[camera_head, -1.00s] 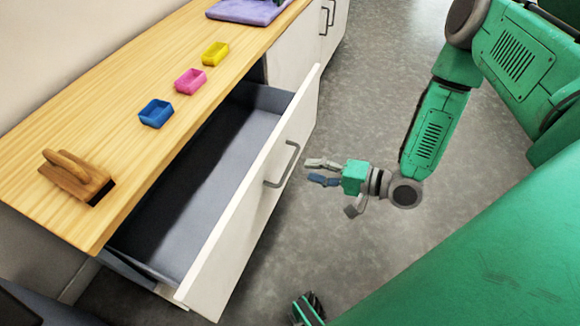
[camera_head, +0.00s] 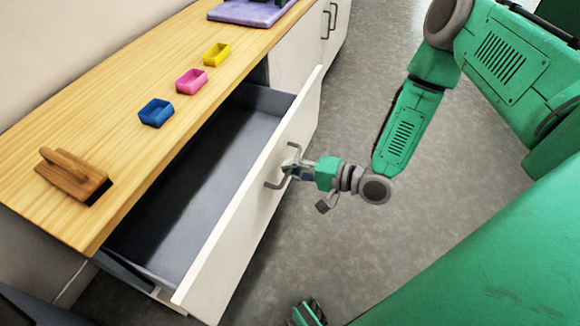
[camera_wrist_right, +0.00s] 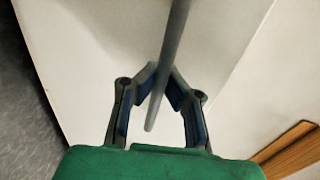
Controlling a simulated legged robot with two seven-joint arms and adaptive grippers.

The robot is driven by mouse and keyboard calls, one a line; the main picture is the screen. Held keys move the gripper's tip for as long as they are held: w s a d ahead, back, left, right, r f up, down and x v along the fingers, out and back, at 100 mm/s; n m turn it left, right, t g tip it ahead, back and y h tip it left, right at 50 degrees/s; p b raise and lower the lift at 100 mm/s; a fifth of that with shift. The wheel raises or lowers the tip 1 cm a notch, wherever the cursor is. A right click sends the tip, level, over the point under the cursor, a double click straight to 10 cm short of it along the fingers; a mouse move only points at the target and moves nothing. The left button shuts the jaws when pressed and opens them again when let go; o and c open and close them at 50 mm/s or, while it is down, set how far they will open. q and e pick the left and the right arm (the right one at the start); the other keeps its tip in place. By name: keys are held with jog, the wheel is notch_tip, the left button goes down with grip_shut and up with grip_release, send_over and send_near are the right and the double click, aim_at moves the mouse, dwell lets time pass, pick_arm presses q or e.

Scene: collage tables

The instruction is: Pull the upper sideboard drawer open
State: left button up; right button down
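The upper sideboard drawer (camera_head: 205,185) stands well out of the cabinet, and its grey inside is empty. Its white front (camera_head: 225,250) bears a grey bar handle (camera_head: 271,184). My right gripper (camera_head: 290,166) is at the upper part of this handle, on the outer side of the drawer front. In the right wrist view the handle bar (camera_wrist_right: 177,40) runs between the two inward-bent fingers (camera_wrist_right: 161,75), whose tips lie close against it on both sides. The fingers look shut on the bar.
The wooden sideboard top (camera_head: 110,155) carries a wooden block with a handle (camera_head: 72,178), a blue tray (camera_head: 156,112), a pink tray (camera_head: 191,81), a yellow tray (camera_head: 216,54) and a purple slab (camera_head: 245,11). Grey floor (camera_head: 330,250) lies clear right of the drawer.

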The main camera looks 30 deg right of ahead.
jog(key=f+p+v, duration=0.2)
jog(key=v, duration=0.8)
jog(key=shift+s+f, duration=0.25)
jog(key=shift+d, duration=0.1)
jog(key=c, duration=1.6)
grip_release()
jog(key=v, duration=1.2)
jog(key=shift+f, duration=0.1)
